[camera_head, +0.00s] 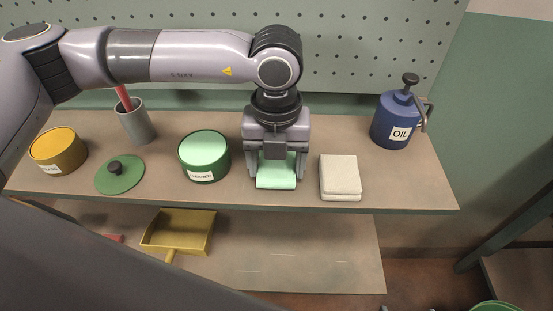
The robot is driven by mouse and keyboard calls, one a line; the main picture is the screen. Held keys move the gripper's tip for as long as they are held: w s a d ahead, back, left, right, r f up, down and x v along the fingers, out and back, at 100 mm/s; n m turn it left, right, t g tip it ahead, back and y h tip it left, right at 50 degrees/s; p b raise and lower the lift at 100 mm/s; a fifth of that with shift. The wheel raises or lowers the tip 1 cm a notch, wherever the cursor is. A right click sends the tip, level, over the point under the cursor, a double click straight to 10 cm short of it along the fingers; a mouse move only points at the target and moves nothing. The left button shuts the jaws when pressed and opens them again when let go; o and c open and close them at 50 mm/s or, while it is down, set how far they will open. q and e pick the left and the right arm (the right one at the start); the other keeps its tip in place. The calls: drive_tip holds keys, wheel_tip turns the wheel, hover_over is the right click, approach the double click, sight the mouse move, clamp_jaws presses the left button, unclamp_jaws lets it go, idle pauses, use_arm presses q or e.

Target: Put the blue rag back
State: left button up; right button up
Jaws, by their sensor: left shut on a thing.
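My left gripper (275,162) points down at the middle of the upper shelf. It is shut on a pale mint-green folded cloth (276,183), whose front part shows below the fingers. The cloth looks mint green rather than blue, and I see no clearly blue rag. I cannot tell whether the cloth touches the shelf. A cream folded cloth (340,176) lies just right of the gripper, apart from it. My right gripper is not in view.
A yellow dustpan (180,232) lies on the lower shelf. Shelf space right of the cream cloth is clear.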

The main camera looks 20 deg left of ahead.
sight(277, 168)
use_arm(q)
drive_tip(key=shift+f, duration=0.2)
drive_tip(key=o, duration=1.2)
drive_tip(key=shift+r, duration=0.1)
drive_tip(key=shift+o, duration=0.2)
wheel_tip(277, 168, up, 12)
drive_tip(key=shift+r+b, duration=0.15)
drive_tip(key=shift+b, duration=0.15)
